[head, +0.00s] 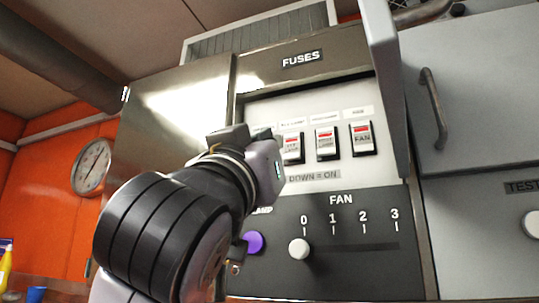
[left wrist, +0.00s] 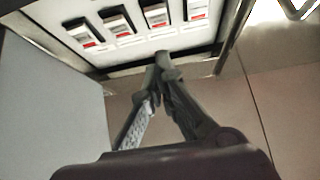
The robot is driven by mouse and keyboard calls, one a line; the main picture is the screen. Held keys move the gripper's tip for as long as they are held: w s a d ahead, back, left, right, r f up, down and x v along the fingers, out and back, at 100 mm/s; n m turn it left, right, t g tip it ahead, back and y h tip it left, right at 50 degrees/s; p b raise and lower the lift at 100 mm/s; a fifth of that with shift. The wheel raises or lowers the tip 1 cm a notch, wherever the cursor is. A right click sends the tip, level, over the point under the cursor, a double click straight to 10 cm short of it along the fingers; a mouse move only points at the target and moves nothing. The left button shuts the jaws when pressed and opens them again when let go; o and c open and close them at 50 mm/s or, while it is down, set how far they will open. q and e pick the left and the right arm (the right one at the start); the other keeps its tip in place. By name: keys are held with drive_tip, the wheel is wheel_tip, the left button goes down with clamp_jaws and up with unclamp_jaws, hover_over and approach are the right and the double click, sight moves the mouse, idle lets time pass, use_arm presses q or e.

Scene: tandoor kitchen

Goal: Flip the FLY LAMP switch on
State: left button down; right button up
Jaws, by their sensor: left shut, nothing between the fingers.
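The fuse panel (head: 330,172) holds a row of white rocker switches in black frames, with a "DOWN = ON" label below. Its labels are too small to read surely; the switch second from left (head: 292,148) may be FLY LAMP. The visible rockers show red at the top and look alike.
An open cover (head: 384,70) stands out at the panel's right edge. Below are a FAN slider knob (head: 299,249) and a purple button (head: 253,243). A grey cabinet with a handle (head: 433,108) is at right. A round gauge (head: 91,166) hangs at left.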

sight(294, 142)
use_arm(q)
drive_tip(key=w+r+p, duration=0.1)
drive_tip(key=w, duration=0.1)
drive_tip(key=w+d+r+p, duration=0.1)
drive_tip(key=w+p, duration=0.1)
drive_tip(key=w+d+r+p, duration=0.1)
drive_tip(key=w+p, duration=0.1)
drive_tip(key=w, duration=0.1)
drive_tip(key=shift+d, duration=0.1)
drive_tip(key=shift+w+d+f, duration=0.1)
drive_tip(key=shift+w+f, duration=0.1)
drive_tip(key=shift+w, duration=0.1)
